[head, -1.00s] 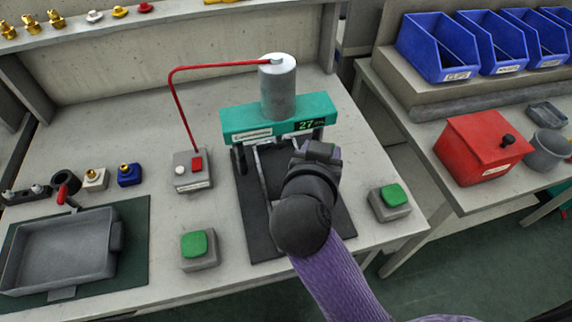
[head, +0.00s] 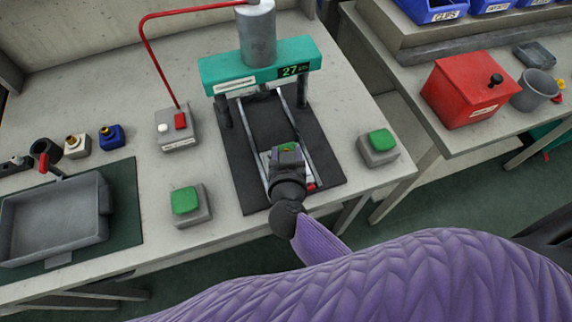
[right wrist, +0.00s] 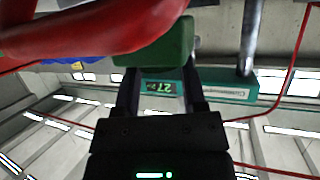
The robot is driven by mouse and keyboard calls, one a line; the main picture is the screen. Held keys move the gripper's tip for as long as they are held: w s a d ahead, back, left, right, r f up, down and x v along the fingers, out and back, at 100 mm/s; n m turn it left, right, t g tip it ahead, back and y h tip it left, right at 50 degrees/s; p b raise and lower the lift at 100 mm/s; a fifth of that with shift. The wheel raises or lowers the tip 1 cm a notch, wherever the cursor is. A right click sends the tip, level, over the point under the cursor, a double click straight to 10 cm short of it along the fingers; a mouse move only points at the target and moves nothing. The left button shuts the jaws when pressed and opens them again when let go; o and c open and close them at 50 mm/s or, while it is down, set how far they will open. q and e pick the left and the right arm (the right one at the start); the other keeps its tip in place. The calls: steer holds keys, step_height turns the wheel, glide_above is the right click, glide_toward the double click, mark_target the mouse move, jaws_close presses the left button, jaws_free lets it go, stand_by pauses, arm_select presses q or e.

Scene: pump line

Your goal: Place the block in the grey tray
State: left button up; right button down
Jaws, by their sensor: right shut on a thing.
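A green block (head: 288,148) with a small yellowish spot on top sits at the tip of my right gripper (head: 286,160). The gripper is shut on it, at the front end of the press carriage rails. In the right wrist view the green block (right wrist: 168,52) is between the two fingers, partly covered by a large red bar (right wrist: 90,28). The grey tray (head: 50,222) lies empty on a dark green mat at the left. Whether the block still touches the carriage I cannot tell. My left gripper is not in view.
The teal press (head: 258,66) with its display stands behind the gripper. Green-button boxes (head: 186,201) (head: 378,147) flank the press base. A red box (head: 470,92) is on the right table.

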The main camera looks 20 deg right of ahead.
steer(key=shift+f, duration=0.85)
steer(key=shift+f, duration=0.1)
steer(key=shift+f, duration=0.15)
steer(key=shift+c, duration=0.7)
jaws_free()
